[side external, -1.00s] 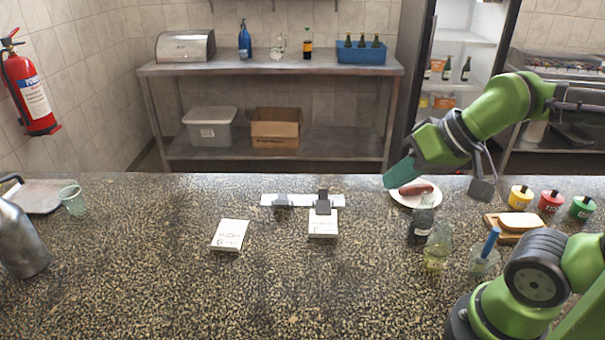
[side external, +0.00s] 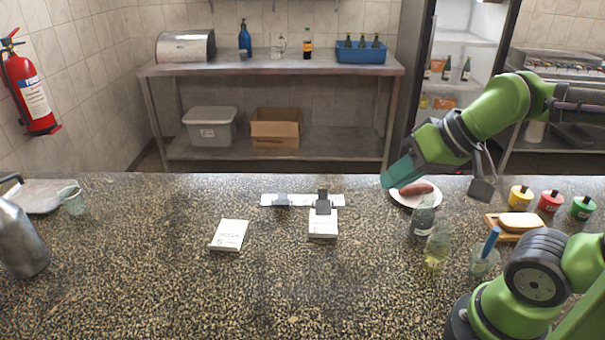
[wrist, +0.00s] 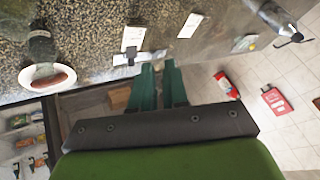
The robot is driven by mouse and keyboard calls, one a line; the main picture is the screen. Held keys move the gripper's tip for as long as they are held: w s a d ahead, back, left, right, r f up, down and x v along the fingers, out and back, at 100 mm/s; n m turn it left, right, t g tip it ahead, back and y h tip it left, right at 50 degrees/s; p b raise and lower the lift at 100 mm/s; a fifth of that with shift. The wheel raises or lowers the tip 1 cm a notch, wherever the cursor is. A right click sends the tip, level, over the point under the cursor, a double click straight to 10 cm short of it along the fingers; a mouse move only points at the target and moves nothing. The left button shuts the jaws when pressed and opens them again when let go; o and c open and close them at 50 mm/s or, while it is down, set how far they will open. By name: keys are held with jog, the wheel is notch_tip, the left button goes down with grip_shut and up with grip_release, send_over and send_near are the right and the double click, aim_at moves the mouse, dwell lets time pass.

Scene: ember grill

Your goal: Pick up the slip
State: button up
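A white slip with dark writing (side external: 323,226) lies on the speckled counter, its far end at a dark clip (side external: 323,201) on a pale rail (side external: 302,200). It also shows in the wrist view (wrist: 133,38). A second white slip (side external: 229,236) lies loose to its left and shows in the wrist view (wrist: 190,25). I cannot tell which one is meant. My gripper (side external: 390,180), with teal fingers, hangs to the right of the rail, beside the sausage plate, apart from both slips. In the wrist view the fingers (wrist: 157,64) stand slightly apart with nothing between them.
A plate (side external: 428,204) with a sausage (side external: 415,189) sits beneath my gripper. A dark-labelled bottle (side external: 423,218) and a clear bottle (side external: 437,248) stand in front of it. A metal jug (side external: 22,242) and cup (side external: 73,202) stand far left. The counter's middle front is clear.

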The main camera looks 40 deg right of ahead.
jog(key=n+g+h, duration=0.4)
jog(key=n+g, duration=0.1)
jog(key=n, duration=0.7)
send_over(232, 247)
jog(key=s+a, duration=0.3)
jog(key=a, duration=0.1)
notch_tip(232, 247, down, 8)
jog(key=x, duration=1.1)
jog(key=d+x, duration=0.1)
jog(key=x, duration=0.4)
jog(key=shift+s+f, duration=0.1)
jog(key=shift+f, duration=0.2)
grip_shut()
